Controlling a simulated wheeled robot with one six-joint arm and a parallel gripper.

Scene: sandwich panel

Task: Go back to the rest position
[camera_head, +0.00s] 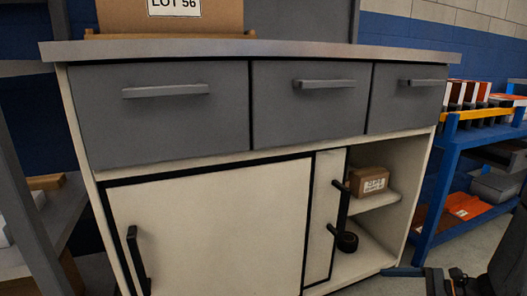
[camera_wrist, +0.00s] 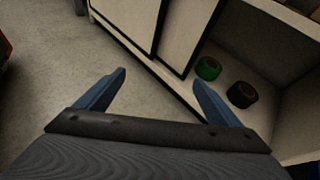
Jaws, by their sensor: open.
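My gripper (camera_wrist: 160,88) is open and empty in the wrist view, its two blue fingers spread above the grey floor in front of the cabinet. In the head view, part of my gripper (camera_head: 405,272) shows at the lower right, in front of the cabinet's open right end. The cabinet (camera_head: 210,225) has grey drawers (camera_head: 310,95) that are all shut. Its sliding doors leave the right compartment open.
A small labelled box (camera_head: 369,181) sits on the inner shelf. A dark roll (camera_head: 347,242) lies below; the wrist view shows a green roll (camera_wrist: 208,68) and a black roll (camera_wrist: 242,95) there. A blue rack (camera_head: 450,170) stands right. Floor (camera_wrist: 60,70) is clear on the left.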

